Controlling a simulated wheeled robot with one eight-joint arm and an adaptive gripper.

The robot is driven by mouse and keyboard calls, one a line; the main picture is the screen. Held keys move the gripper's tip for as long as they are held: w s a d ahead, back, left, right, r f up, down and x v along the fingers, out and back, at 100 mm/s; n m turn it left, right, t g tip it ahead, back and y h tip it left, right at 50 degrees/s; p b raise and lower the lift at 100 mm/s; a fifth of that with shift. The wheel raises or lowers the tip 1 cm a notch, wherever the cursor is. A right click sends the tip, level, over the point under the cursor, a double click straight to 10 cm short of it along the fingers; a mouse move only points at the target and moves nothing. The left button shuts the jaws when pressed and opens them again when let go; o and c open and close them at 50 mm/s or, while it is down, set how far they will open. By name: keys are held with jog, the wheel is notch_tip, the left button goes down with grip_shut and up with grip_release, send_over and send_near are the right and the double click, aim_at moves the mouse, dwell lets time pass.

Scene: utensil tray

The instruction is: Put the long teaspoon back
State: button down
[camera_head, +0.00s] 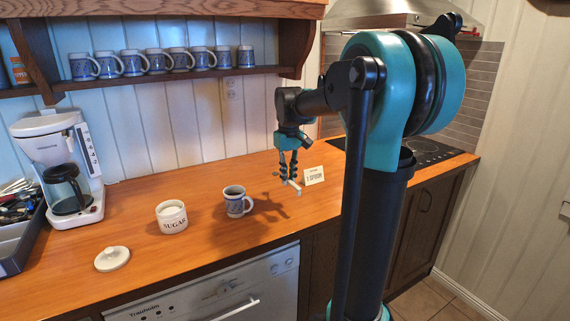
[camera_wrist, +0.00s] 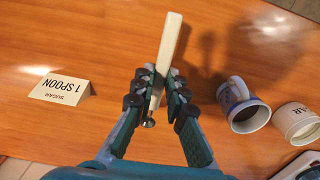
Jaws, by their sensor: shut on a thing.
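The long teaspoon (camera_wrist: 170,42) has a pale cream handle, and a small metal part shows between my fingers in the wrist view. My gripper (camera_wrist: 158,84) is shut on it, with the handle reaching out past the fingertips. In the head view my gripper (camera_head: 289,177) is above the counter, to the right of the mug, and a pale end of the teaspoon (camera_head: 294,187) shows there. Most of the spoon's bowl is hidden by the fingers. The grey utensil tray (camera_head: 20,248) stands at the far left edge with several utensils in it.
A blue-patterned mug (camera_head: 237,204) with dark liquid and an open sugar jar (camera_head: 172,218) stand mid-counter. The jar's lid (camera_head: 112,259) lies left of them. A coffee maker (camera_head: 62,170) stands beside the tray. A "1 spoon" card (camera_head: 314,176) is near my gripper. Mugs (camera_head: 133,63) line the shelf.

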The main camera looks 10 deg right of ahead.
jog(key=shift+f, duration=3.35)
jog(key=shift+f, duration=0.65)
jog(key=c, duration=1.5)
grip_release()
jog(key=shift+o, duration=0.2)
jog(key=shift+r, duration=0.1)
notch_tip(320, 180, up, 12)
jog(key=shift+f, duration=0.1)
